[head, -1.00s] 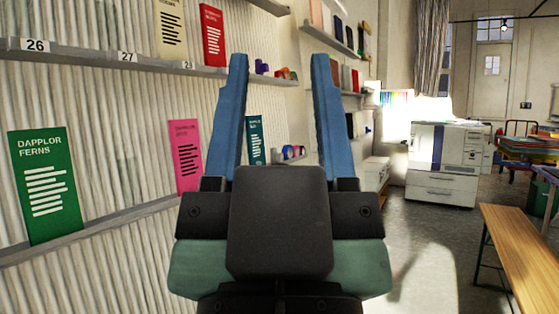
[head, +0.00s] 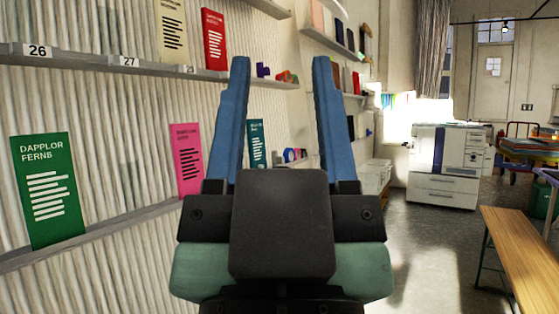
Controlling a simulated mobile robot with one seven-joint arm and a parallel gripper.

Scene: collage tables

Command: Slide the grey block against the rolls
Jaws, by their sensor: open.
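Nothing is between the fingers but the far wall and shelves. I cannot make out a grey block. Tape-like coloured rolls (head: 293,155) sit on a low wall shelf beyond the fingers, small and partly hidden by my gripper; I cannot tell whether they are the task's rolls.
Shelves with a green booklet (head: 49,190), a pink booklet (head: 186,160) and a red booklet (head: 214,40) line the ribbed wall at left. A white copier (head: 443,160) stands beyond. A wooden bench (head: 525,245) is at right. Floor (head: 425,255) before the copier is clear.

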